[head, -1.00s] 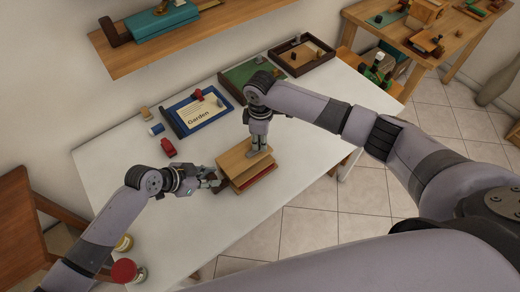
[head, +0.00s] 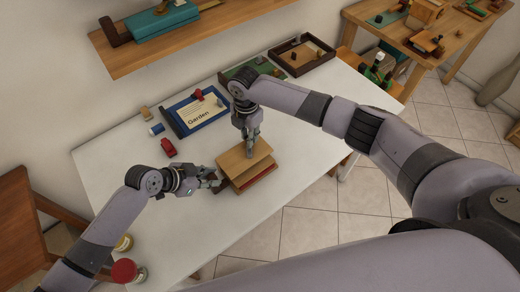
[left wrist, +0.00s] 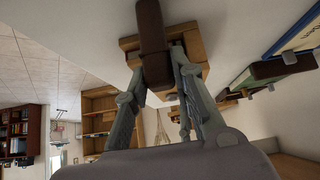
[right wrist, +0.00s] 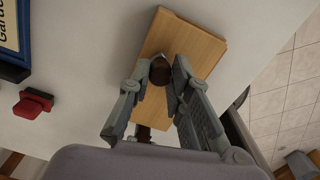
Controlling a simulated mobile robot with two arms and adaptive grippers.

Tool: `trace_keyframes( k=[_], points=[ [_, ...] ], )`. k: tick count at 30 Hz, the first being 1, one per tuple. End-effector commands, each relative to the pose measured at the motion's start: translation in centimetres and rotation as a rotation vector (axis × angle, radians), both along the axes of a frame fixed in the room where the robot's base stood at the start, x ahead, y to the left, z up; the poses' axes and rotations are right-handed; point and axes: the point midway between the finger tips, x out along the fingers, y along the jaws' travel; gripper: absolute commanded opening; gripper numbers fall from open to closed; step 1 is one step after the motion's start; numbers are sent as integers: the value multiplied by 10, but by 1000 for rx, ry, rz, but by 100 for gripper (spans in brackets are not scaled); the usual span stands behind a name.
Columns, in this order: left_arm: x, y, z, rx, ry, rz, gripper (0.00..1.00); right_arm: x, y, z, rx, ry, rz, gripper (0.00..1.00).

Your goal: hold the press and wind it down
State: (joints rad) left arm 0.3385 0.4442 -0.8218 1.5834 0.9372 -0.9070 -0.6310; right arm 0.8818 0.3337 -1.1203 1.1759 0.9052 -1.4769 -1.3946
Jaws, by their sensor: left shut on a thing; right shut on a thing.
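The wooden press (head: 246,163) stands on the white table, with a light board on top and a red layer (head: 262,178) below it. It also shows in the left wrist view (left wrist: 187,41) and the right wrist view (right wrist: 200,45). My left gripper (head: 216,183) is at the press's left side, shut on a dark brown handle (left wrist: 151,40) that sticks out from it. My right gripper (head: 249,152) points down over the top board, shut on a dark round knob (right wrist: 160,71). In the head view the fingers hide the knob.
A blue-framed "Garden" board (head: 197,112), a red stamp-like block (head: 168,147) and trays (head: 302,54) lie toward the back. Jars (head: 124,270) stand at the front left. A shelf (head: 150,45) hangs above.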

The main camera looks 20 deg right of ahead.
Motion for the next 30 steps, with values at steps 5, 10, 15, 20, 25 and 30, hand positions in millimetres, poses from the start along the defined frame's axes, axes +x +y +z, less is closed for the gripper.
trace_keyframes(
  k=[5,10,15,20,25,30],
  points=[
    [-6,1,-8,11,17,-4,0,-4,3,-4,3,10,24,0],
    [-6,2,-8,11,17,-4,0,-4,6,-4,3,10,86,0],
    [-6,2,-8,11,17,-4,0,-3,5,-4,2,9,96,28],
    [-6,2,-8,12,18,-4,0,-2,5,-3,1,6,94,39],
    [-6,2,-8,11,18,-3,0,-1,4,-2,1,4,93,42],
    [-6,2,-9,12,18,-4,0,0,4,-1,0,3,92,42]
  ],
)
